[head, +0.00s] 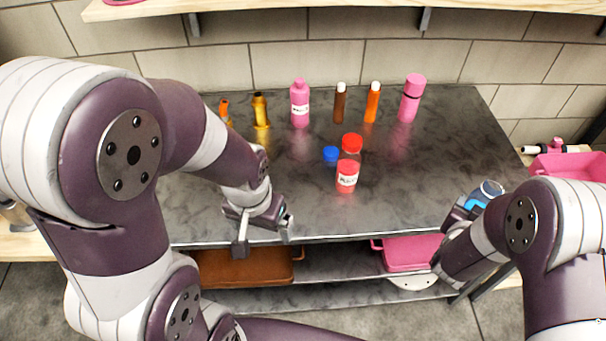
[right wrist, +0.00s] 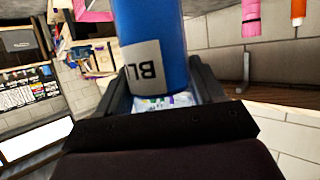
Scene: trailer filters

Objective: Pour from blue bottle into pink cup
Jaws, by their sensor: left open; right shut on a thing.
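My right gripper (head: 466,208) is shut on the blue bottle (head: 487,192), off the right side of the metal table. The bottle's open, uncapped top faces the head camera. In the right wrist view the blue bottle (right wrist: 150,35) fills the space between the fingers, its white label showing part of its lettering. My left gripper (head: 262,234) is open and empty at the table's front left edge. A small blue cap (head: 330,153) lies on the table. I cannot make out a clear pink cup; a pink capped, cup-like container (head: 411,98) stands at the back right.
A red-capped bottle (head: 348,165) stands mid-table. A pink bottle (head: 300,104), brown bottle (head: 340,104) and orange bottle (head: 373,103) stand along the back. A pink bin (head: 570,166) is at the right. The table's front right is clear.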

